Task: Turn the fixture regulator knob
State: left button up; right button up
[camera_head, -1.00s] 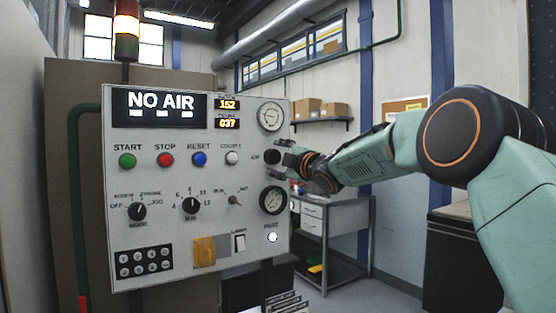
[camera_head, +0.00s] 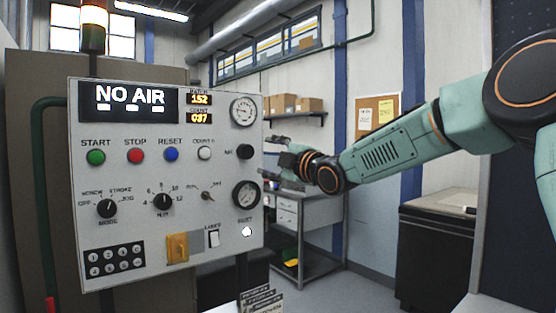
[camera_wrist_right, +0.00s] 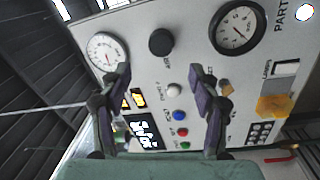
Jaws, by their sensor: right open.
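The control panel (camera_head: 215,175) stands upright at left in the head view, its screen reading NO AIR. A round black knob (camera_head: 245,152) with a small label sits near its right edge, between two gauges. It also shows in the right wrist view (camera_wrist_right: 161,42), apparently ahead of and between my fingers. My right gripper (camera_head: 270,157) is open and empty, just right of the knob in the head view and apart from it. Its two fingers are spread in the wrist view (camera_wrist_right: 160,74). My left gripper is out of view.
An upper gauge (camera_head: 243,111) and a lower gauge (camera_head: 246,195) flank the knob closely. Coloured buttons, selector knobs and a yellow part (camera_head: 177,247) are on the panel. A grey workbench (camera_head: 312,212) stands behind my gripper, and a dark cabinet (camera_head: 437,262) at right.

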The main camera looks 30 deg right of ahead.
jog(key=shift+s+d+f, duration=0.1)
jog(key=shift+s, duration=0.7)
jog(key=shift+s+d+f, duration=0.1)
jog(key=shift+s, duration=0.7)
jog(key=shift+w, duration=0.2)
jog(key=shift+s, duration=0.1)
